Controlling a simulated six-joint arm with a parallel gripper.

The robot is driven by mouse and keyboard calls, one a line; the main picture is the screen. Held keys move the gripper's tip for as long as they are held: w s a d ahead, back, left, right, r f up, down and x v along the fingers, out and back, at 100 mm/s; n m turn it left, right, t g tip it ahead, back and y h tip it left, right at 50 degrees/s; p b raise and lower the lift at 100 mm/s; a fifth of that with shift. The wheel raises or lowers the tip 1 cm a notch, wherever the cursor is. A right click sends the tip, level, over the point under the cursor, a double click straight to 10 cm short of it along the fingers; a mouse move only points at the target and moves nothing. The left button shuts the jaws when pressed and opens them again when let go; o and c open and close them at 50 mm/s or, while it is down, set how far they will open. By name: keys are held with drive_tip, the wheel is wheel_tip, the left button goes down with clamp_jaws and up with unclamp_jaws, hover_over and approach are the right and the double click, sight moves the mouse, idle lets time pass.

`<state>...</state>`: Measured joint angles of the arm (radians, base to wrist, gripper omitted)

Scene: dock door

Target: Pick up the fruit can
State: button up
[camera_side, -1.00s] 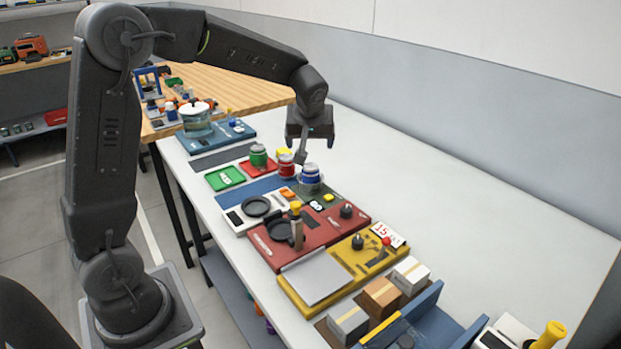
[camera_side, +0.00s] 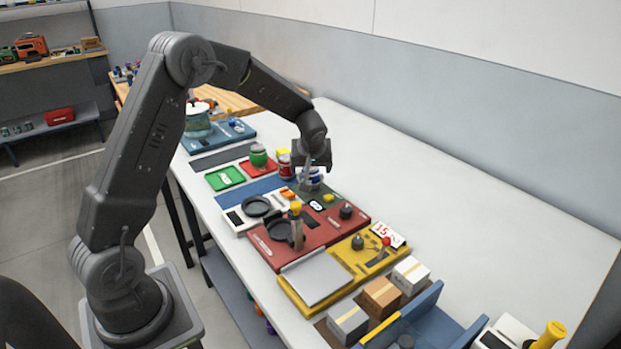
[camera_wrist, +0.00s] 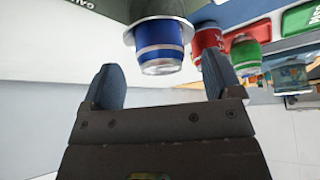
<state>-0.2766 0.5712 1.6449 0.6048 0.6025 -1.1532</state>
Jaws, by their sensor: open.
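Three cans stand in a row on the table, and I cannot read which label says fruit. The blue can (camera_side: 312,179) stands on a dark green panel and is partly hidden by my gripper (camera_side: 308,171). In the wrist view, the blue can (camera_wrist: 160,37) appears upside down, ahead of the gap between the fingers of my gripper (camera_wrist: 160,80), which is open and empty. The red can (camera_side: 285,167) is just left of it and the green can (camera_side: 258,156) farther left. The red can (camera_wrist: 208,40) and green can (camera_wrist: 245,52) also show in the wrist view.
A green tray (camera_side: 214,182) and a red tray (camera_side: 247,169) lie by the cans. A red panel (camera_side: 338,222) with a knob and an upright tool is in front. Small boxes (camera_side: 381,295) stand nearer. The table's right side (camera_side: 450,210) is clear.

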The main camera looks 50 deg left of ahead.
drive_tip(key=shift+x, duration=1.05)
drive_tip(key=c, duration=1.1)
drive_tip(key=shift+r, duration=0.1)
drive_tip(key=shift+c, duration=0.4)
drive_tip(key=shift+r, duration=0.15)
